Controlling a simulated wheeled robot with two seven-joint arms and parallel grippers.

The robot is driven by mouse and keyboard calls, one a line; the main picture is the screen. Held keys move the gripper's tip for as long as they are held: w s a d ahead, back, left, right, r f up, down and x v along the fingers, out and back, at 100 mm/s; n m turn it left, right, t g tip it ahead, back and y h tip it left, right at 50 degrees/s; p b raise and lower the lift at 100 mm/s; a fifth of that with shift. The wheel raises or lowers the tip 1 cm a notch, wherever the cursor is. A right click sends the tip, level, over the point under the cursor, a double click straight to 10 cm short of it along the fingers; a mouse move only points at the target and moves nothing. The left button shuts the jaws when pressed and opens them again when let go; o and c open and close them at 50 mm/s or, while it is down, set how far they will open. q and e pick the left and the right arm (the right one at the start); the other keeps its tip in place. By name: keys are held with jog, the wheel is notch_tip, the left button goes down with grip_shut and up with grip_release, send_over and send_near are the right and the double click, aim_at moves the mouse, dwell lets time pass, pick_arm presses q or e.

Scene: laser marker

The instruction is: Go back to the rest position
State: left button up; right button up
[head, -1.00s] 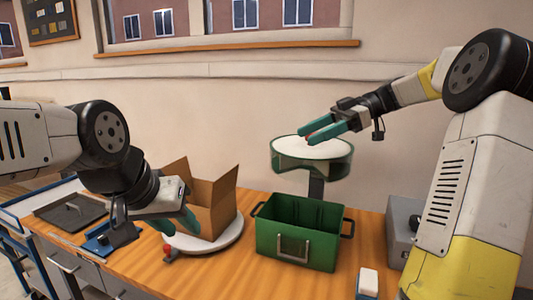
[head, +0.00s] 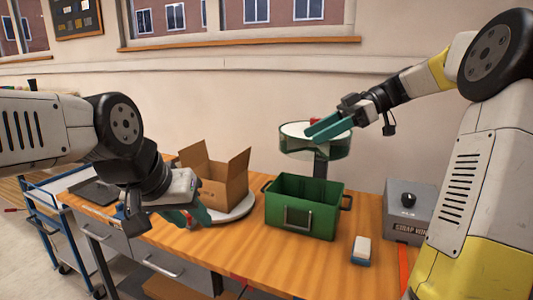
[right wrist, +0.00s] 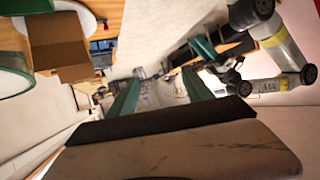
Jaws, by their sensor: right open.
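My right gripper (head: 316,131) is raised in front of the wall, its teal fingers overlapping the round green-rimmed stand (head: 322,152) in the head view. In the right wrist view its two fingers (right wrist: 160,92) are spread apart with nothing between them. My left gripper (head: 198,214) hangs low at the left, in front of the table's front edge and the cardboard box. Its teal fingers are partly hidden by the wrist, so I cannot tell whether they are open or shut.
An open cardboard box (head: 226,188) sits on a white round plate (head: 240,209). A green crate (head: 305,221) stands beside it on the wooden table (head: 262,258). A white-and-blue block (head: 361,250) and a grey scrap box (head: 402,213) are at the right. A blue cart (head: 50,215) stands left.

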jog(key=s+d+f+m+t+h, duration=0.1)
jog(key=s+f+m+t+h, duration=0.3)
jog(key=s+m, duration=0.5)
jog(key=s+f+m+t+h, duration=0.4)
jog(key=s+f+m+h, duration=0.2)
jog(key=s+m, duration=0.3)
jog(key=shift+s+d+f, duration=0.35)
jog(key=shift+f, duration=0.15)
